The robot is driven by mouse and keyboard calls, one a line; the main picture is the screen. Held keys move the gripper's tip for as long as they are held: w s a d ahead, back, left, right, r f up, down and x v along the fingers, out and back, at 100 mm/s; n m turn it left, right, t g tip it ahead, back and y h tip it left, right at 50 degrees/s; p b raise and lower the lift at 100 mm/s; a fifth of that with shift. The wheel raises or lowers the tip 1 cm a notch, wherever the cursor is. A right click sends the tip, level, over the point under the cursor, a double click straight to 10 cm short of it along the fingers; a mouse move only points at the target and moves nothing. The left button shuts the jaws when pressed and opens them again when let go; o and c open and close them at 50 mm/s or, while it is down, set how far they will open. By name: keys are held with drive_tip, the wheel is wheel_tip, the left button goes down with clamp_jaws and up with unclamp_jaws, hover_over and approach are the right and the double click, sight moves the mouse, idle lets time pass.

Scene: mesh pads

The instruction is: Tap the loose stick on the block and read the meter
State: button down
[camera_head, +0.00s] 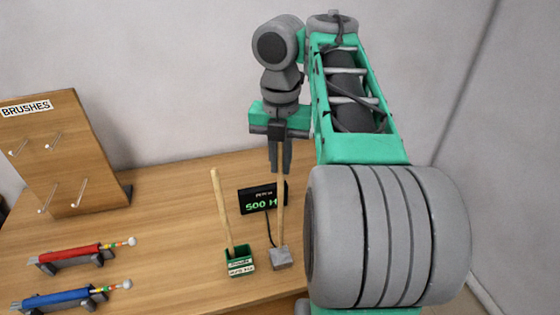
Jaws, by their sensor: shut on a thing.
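My gripper (281,166) is shut on the upper part of a thin wooden stick (280,210), which hangs upright below it. The stick's lower end is at the top of a small grey block (281,258) on the table; I cannot tell whether it touches or is just above. The black meter (257,197) stands behind the stick and shows green text "500 H"; the stick covers part of its right side. A second wooden stick (222,210) leans, tilted left, in a green holder (239,262) left of the block. The holder's white labels are too small to read.
A wooden pegboard (85,150) marked "BRUSHES" with several empty pegs stands at the left. A red tool (70,254) and a blue tool (65,298) lie on grey rests at the front left. A dark cable (269,230) runs down from the meter. The table (165,215) is clear around its middle.

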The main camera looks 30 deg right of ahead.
drive_tip(key=shift+f, duration=0.35)
wheel_tip(320, 180, up, 2)
drive_tip(key=shift+p, duration=1.05)
idle(0.7)
